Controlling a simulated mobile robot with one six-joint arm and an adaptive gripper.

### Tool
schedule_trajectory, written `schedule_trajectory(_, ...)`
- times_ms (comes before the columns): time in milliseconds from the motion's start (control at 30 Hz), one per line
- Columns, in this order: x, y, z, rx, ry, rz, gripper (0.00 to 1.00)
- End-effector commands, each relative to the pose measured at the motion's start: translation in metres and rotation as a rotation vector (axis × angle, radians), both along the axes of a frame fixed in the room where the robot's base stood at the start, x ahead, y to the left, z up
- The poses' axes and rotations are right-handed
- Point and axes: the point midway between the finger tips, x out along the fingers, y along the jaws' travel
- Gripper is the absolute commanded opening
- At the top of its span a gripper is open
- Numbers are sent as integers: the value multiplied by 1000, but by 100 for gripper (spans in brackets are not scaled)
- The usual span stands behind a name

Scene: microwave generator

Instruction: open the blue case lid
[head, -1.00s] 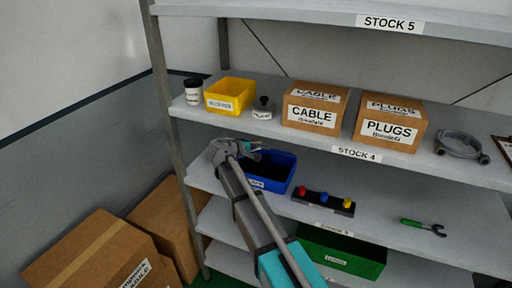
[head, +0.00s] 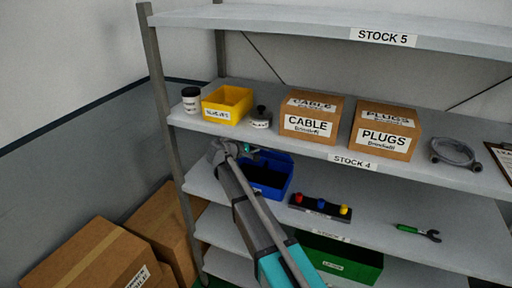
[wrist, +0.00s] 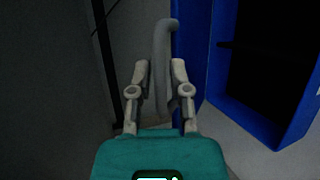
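The blue case (head: 283,188) stands on the shelf below the STOCK 4 edge, left of the button strip. Its dark inside shows, with blue walls around it. In the wrist view its blue rim (wrist: 278,135) fills the right side, beside a dark opening. My gripper (wrist: 162,75) is at the left of the case. Its two fingers stand apart, tilted slightly inward, with a grey, upright, rounded bar (wrist: 163,40) between them. I cannot tell whether they press on it. In the head view my gripper (head: 243,152) is small, and my arm covers the case's left part.
A strip with red, blue and yellow knobs (head: 320,207) lies right of the case. A green wrench (head: 416,232) is farther right; a green bin (head: 345,262) is below. The shelf above holds a yellow bin (head: 227,104) and cartons (head: 311,118). A shelf post (head: 165,120) stands left.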

Motion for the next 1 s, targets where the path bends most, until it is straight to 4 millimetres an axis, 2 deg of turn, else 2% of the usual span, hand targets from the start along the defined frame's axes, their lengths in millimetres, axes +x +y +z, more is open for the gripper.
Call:
schedule_trajectory(33, 0, 0, 0, 0, 0, -1, 42)
schedule_trajectory(100, 0, -1, 0, 0, 0, -1, 50)
schedule_trajectory(633, -3, -1, -5, 0, 0, -3, 50)
schedule_trajectory(1000, -22, 4, -30, 0, 0, -3, 50)
